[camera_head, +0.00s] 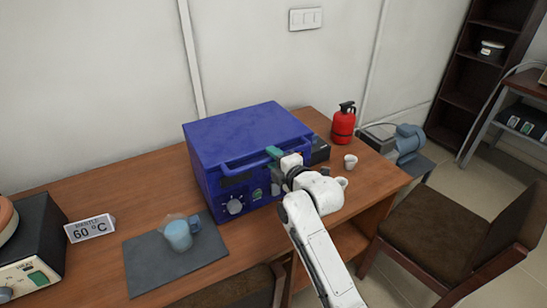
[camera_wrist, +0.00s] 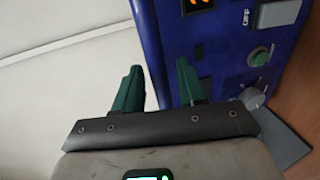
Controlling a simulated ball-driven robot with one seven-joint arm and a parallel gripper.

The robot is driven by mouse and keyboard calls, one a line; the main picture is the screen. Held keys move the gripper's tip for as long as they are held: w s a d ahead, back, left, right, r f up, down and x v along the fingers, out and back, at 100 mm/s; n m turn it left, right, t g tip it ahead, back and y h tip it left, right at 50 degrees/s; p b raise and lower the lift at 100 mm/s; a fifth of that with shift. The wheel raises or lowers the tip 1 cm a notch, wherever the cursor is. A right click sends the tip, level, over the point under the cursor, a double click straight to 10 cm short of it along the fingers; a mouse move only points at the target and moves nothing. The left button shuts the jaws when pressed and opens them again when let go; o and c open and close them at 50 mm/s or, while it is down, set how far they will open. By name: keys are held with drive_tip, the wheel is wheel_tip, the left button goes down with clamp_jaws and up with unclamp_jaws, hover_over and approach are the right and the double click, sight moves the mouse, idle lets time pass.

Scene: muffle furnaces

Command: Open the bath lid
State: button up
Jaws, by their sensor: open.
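The blue bath (camera_head: 245,140) is a box on the wooden table, its flat top lid (camera_head: 240,130) down. A blue bar handle (camera_head: 240,161) runs across the upper front. My gripper (camera_head: 274,154) is at the right part of this handle, its green fingers against or just in front of it. In the wrist view my gripper (camera_wrist: 160,85) has its two green fingers spread apart, with the blue front edge of the bath (camera_wrist: 152,45) behind and between them. I cannot tell whether the fingers touch the handle.
A red extinguisher (camera_head: 343,124) and white cup (camera_head: 350,162) are right of the bath. Chairs (camera_head: 445,240) stand before the table (camera_head: 95,180).

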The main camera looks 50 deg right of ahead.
drive_tip(key=shift+w+d, duration=0.1)
drive_tip(key=shift+w, duration=0.2)
drive_tip(key=shift+c, duration=0.2)
drive_tip(key=shift+f, duration=0.1)
clamp_jaws()
